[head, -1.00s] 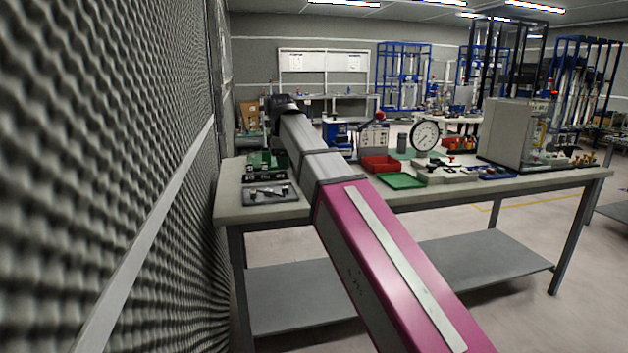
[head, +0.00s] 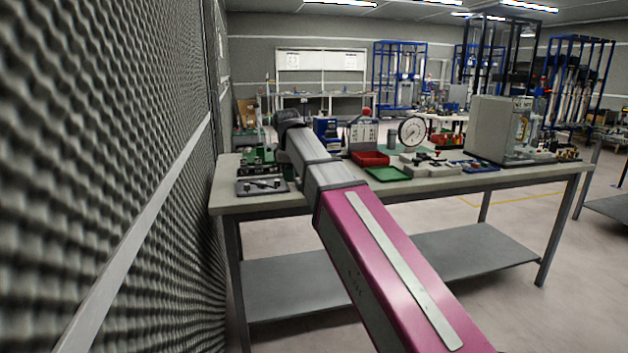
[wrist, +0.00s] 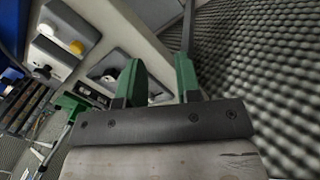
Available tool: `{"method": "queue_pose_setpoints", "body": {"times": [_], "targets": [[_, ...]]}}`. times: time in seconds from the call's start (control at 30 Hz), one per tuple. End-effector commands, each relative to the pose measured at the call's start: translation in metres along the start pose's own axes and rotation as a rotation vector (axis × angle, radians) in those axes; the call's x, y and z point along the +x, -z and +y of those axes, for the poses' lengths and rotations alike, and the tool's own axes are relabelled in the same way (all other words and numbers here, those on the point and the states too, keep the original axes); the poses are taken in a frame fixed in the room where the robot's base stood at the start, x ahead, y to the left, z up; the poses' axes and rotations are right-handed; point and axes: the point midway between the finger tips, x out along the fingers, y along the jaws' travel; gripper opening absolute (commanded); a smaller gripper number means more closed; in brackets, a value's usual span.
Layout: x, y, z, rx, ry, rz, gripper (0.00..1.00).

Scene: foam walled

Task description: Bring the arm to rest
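My arm, with its pink link and grey sections, reaches forward from the lower right over the left end of the workbench (head: 330,203) in the head view. Its dark far end shows near the back of the bench, and the fingers cannot be made out there. In the wrist view my gripper (wrist: 158,78) has two green fingers standing apart. A gap shows between them with nothing held in it. The bench top and its edge lie beyond the fingers.
A grey foam wall (head: 120,160) stands close on the left. On the bench are a grey tray (head: 250,193), a red bin (head: 369,159), a green tray (head: 387,174), a dial gauge (head: 412,132) and a grey cabinet (head: 490,128).

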Motion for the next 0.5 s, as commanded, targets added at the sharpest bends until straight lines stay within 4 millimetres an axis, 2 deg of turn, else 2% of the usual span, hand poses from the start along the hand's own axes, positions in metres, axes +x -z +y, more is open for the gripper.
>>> {"method": "queue_pose_setpoints", "body": {"times": [0.27, 0.5], "targets": [[0.061, -0.035, -0.003, 0.144, 0.02, -0.011, 0.32], [0.147, -0.09, -0.016, 0.368, 0.05, -0.03, 0.32]]}}
